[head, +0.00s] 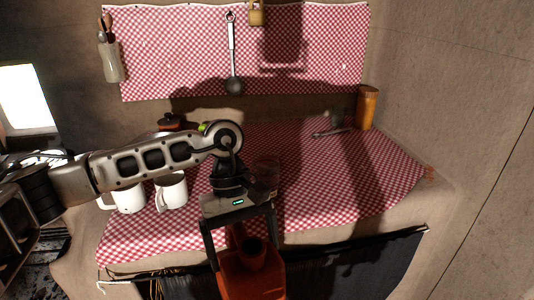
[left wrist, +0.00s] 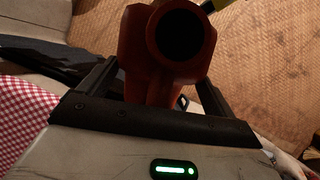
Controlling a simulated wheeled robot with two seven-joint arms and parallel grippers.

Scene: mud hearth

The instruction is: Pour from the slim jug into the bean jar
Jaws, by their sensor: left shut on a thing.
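My left gripper (head: 245,258) is shut on a red-orange jug (head: 252,280), which I take for the slim jug. It holds the jug in front of the counter, by the dark hanging cloth; the jug's lower part is cut off by the frame. The jug's round dark mouth also shows in the left wrist view (left wrist: 180,38), between the two fingers; its contents are not visible. My right gripper is not in view.
Two white mugs (head: 171,190) stand left of the gripper, under my left arm. An orange jar (head: 367,107) stands at the back right, near a metal utensil (head: 330,132). A ladle (head: 232,60) hangs on the wall. The right part of the checked cloth (head: 375,175) is clear.

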